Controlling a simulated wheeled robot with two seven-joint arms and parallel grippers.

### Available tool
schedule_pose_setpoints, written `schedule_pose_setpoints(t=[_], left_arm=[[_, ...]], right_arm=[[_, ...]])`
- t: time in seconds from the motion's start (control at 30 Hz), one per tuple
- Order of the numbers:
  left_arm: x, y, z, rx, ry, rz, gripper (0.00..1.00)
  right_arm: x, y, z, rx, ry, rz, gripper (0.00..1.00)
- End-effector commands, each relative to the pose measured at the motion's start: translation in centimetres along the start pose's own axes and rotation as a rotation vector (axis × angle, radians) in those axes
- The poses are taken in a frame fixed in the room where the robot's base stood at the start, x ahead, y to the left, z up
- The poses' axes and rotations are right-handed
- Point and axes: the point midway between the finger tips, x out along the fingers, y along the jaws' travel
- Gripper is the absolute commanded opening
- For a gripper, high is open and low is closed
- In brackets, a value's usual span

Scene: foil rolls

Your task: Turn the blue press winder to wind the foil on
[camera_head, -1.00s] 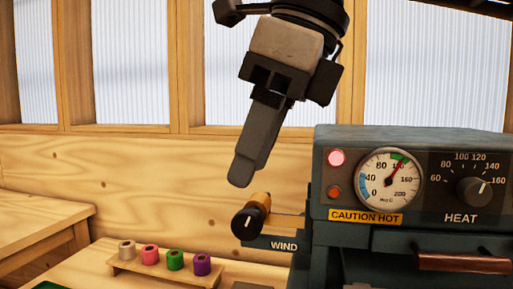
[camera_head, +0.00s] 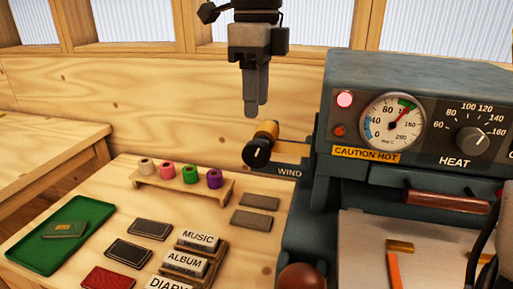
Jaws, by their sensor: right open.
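The blue-grey press (camera_head: 400,75) stands at the right. Its winder, a round black knob (camera_head: 257,153) with a white mark, sticks out on the left beside the "WIND" label (camera_head: 290,172). A gold foil roll (camera_head: 268,129) sits just behind the knob. The knob's white mark points roughly up. My right gripper (camera_head: 254,112) points down above the knob and foil roll. It is seen nearly edge-on, open and empty, with a small gap below its fingertips in the picture. My left gripper does not show.
Several foil rolls stand on a wooden rack (camera_head: 165,183). Label blocks (camera_head: 184,264), dark slabs (camera_head: 127,252) and a green tray (camera_head: 35,240) lie on the bench. A dark ball handle (camera_head: 302,278) is in front.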

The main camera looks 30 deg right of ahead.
Motion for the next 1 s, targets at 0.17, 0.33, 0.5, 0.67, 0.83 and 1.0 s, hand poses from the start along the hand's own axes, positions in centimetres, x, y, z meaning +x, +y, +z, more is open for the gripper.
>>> schedule_pose_setpoints(t=[0.17, 0.33, 0.5, 0.67, 0.83, 1.0], left_arm=[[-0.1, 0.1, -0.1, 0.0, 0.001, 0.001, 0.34], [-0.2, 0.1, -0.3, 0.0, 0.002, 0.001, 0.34], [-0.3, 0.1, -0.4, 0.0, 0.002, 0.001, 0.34], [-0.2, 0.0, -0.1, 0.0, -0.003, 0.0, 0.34], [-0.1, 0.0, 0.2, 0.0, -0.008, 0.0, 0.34], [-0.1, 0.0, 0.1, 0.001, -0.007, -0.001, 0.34]], right_arm=[[4.0, 0.1, -0.1, 0.0, 0.003, 0.002, 0.44], [7.1, 0.1, -0.1, 0.0, 0.001, 0.002, 0.44], [9.1, 0.1, 0.0, 0.001, -0.002, 0.001, 0.44], [9.9, 0.0, 0.0, 0.002, -0.003, 0.0, 0.44], [9.9, 0.0, 0.0, 0.002, -0.003, 0.0, 0.44], [9.9, 0.0, 0.0, 0.001, -0.003, 0.0, 0.16]])
